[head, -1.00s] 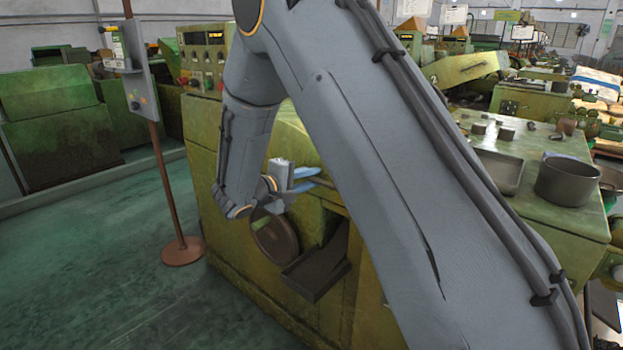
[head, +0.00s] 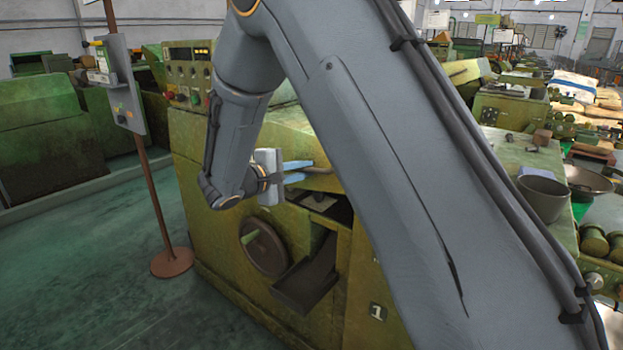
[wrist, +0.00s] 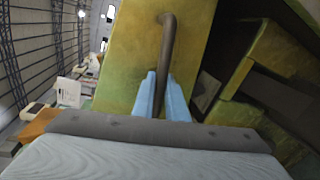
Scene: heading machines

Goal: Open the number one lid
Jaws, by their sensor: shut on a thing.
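The machine (head: 215,245) is worn yellow-green, with a "1" plate (head: 377,312) low on its front. Its lid (head: 308,143) shows behind my arm and fills the upper middle of the wrist view (wrist: 128,60). A dark bent bar handle (head: 320,170) stands out from the lid; it also shows in the wrist view (wrist: 167,45). My gripper (head: 302,172) is shut on this handle, its blue fingers on either side of it in the wrist view (wrist: 162,97). A dark opening (head: 325,205) shows below the handle. My arm hides much of the lid.
A round dark wheel (head: 263,247) and a dark chute (head: 305,278) jut from the machine's front below my gripper. A control panel on a pole (head: 125,95) stands at the left. A grey pot (head: 543,197) is at the right. The green floor (head: 90,260) at left is clear.

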